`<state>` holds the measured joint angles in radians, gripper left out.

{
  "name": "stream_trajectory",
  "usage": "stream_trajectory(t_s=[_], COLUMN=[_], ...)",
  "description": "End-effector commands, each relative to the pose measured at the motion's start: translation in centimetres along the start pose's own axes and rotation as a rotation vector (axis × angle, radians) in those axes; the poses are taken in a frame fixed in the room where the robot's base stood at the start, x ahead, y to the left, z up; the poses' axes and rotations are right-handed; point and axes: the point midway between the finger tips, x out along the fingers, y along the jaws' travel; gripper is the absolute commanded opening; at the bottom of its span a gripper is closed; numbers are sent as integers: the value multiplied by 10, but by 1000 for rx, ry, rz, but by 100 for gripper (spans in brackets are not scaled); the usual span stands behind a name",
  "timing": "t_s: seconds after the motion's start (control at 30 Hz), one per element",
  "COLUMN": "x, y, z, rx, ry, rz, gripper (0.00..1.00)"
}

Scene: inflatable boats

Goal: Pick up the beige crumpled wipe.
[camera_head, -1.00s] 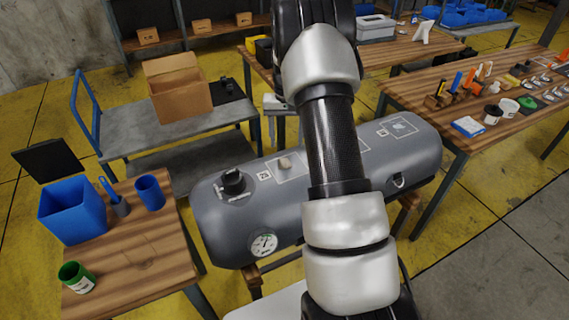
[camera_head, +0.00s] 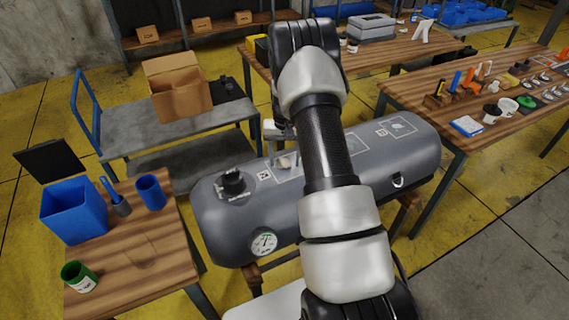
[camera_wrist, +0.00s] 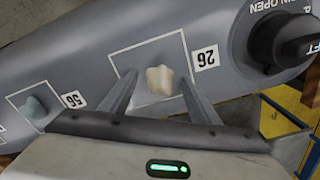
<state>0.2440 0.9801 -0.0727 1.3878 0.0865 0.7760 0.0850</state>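The beige crumpled wipe (camera_wrist: 159,80) lies on the grey boat tube inside a white outlined square by the label 26. In the head view the wipe (camera_head: 284,163) is partly hidden by my gripper. My gripper (camera_wrist: 160,88) is open, its two fingers apart on either side of the wipe in the wrist view; I cannot tell whether they touch it. In the head view my gripper (camera_head: 281,148) is just above the tube, left of my arm.
The grey inflatable tube (camera_head: 215,215) has a black valve (camera_head: 233,182) and a pressure gauge (camera_head: 264,242). A bluish wipe (camera_wrist: 33,107) lies in another square, labelled 56. A wooden table (camera_head: 140,250) with a blue bin (camera_head: 75,210) stands at the left.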

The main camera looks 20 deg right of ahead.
Motion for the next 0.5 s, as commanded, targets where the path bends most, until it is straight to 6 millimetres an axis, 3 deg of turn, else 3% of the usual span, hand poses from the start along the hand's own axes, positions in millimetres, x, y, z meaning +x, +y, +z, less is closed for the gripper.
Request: stream_trajectory(t_s=[0.03,0.27,0.5], x=[0,0,0], y=[0,0,0], z=[0,0,0], rx=[0,0,0], ry=[0,0,-1], rz=[0,0,0], gripper=[49,13,13])
